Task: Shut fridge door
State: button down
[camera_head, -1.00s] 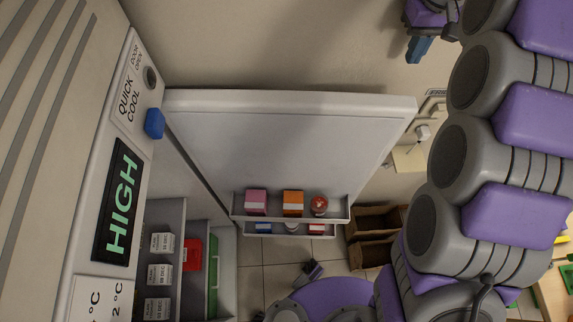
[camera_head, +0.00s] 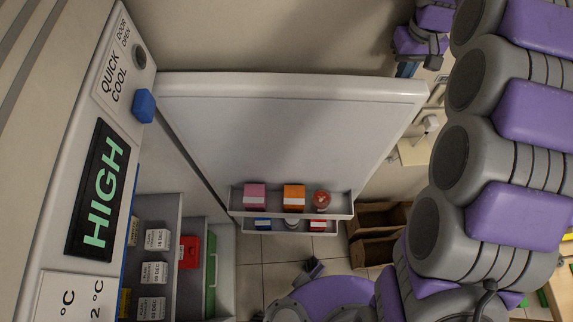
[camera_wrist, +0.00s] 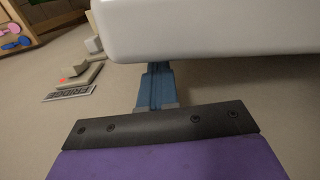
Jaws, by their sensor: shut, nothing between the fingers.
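The white fridge door (camera_head: 280,135) stands wide open in the head view, with its shelves of small boxes facing the fridge. The fridge body (camera_head: 97,190) is at the left, with a "HIGH" display, and its inside is exposed. In the wrist view my gripper (camera_wrist: 155,85) is shut and empty. Its fingers reach up to the rounded white door edge (camera_wrist: 210,30); I cannot tell whether they touch it.
The door shelf (camera_head: 290,205) holds a pink box, an orange box and a red-topped round item. Labelled boxes (camera_head: 155,272) stand inside the fridge. Brown bins (camera_head: 378,230) are on the floor beyond the door. A "FRIDGE" sign (camera_wrist: 70,92) lies left of my fingers.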

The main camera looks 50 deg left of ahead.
aim_at(414, 85)
jog(key=shift+f, duration=0.1)
dwell(0.3)
jog(key=shift+s+d+b, duration=0.7)
jog(key=shift+s+d, duration=1.2)
jog(key=shift+s, duration=0.1)
jog(key=shift+s+d+b, duration=0.3)
jog(key=shift+s+d, duration=0.55)
jog(key=shift+s, duration=0.25)
jog(key=shift+s+d+b, duration=0.25)
jog(key=shift+s+d, duration=0.6)
jog(key=shift+s, duration=0.2)
jog(key=shift+s, duration=0.1)
